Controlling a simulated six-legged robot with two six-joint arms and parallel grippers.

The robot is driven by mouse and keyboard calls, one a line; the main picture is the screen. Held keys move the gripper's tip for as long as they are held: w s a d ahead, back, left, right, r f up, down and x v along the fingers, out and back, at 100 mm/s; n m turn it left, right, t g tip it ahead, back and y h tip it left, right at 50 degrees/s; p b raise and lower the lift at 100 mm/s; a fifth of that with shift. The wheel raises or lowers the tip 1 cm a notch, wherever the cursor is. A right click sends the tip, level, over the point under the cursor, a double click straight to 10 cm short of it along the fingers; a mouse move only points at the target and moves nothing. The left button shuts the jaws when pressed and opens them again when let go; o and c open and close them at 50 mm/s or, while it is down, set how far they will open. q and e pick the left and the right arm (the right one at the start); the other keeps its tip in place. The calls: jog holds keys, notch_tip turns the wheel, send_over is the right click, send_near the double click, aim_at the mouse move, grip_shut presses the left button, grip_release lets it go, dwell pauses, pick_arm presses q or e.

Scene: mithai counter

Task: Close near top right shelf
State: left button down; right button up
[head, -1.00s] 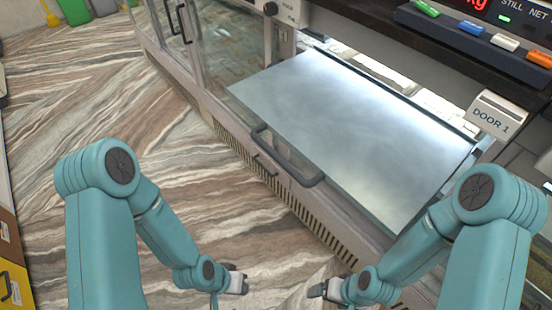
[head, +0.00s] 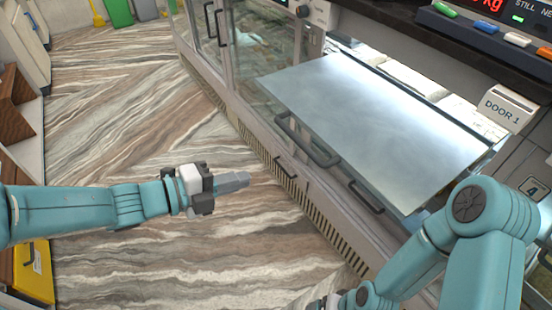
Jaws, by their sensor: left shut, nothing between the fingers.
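A flat, shiny metal shelf (head: 385,125) sticks out from the counter front in the head view, pulled open. A dark bar handle (head: 305,145) shows by its left front edge. My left gripper (head: 246,180) is shut and empty, over the floor to the left of the counter. It points right, toward the counter front, and stands apart from the handle and the shelf. My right gripper (head: 322,304) shows only in part at the bottom edge, in front of the counter; its fingers are cut off.
A glass display case (head: 262,50) continues along the counter to the far left. A DOOR 1 label (head: 503,108) and a dark ledge with coloured buttons (head: 490,32) are at the right. A lower handle (head: 365,195) sits under the shelf. The patterned floor (head: 130,130) is clear.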

pick_arm(q)
notch_tip(320, 180, up, 4)
jog(key=a+t, duration=0.1)
jog(key=a, duration=0.1)
send_near(298, 144)
jog(key=shift+m, duration=0.4)
jog(key=x, duration=0.6)
jog(key=shift+w+d, duration=0.2)
jog(key=shift+d, duration=0.15)
pick_arm(e)
jog(key=shift+f, duration=0.45)
pick_arm(q)
jog(key=shift+w+f, duration=0.1)
jog(key=shift+d, duration=0.1)
